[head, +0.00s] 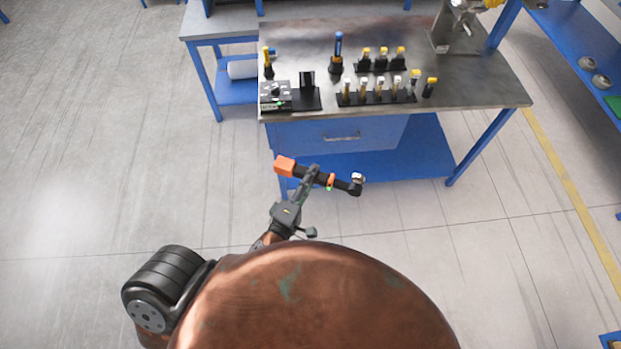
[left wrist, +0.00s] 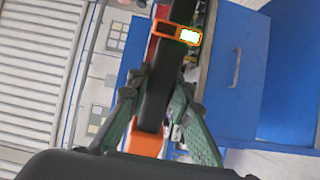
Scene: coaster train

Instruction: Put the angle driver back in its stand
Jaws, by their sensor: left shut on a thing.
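The angle driver (head: 325,179) has a black body, an orange block at its left end, an orange ring with a green light, and a metal angled head at its right end. My left gripper (head: 309,176) is shut around its black body and holds it in the air in front of the workbench. In the left wrist view the driver (left wrist: 160,88) runs between the green-grey fingers. A black stand (head: 307,98) with an upright holder is on the bench's front left corner, beside a grey control box (head: 275,93). The holder looks empty. My right gripper is out of view.
The metal-topped workbench (head: 460,88) has a blue drawer and lower shelf. A blue-topped tool (head: 337,55) and a yellow-topped one (head: 268,62) stand behind.

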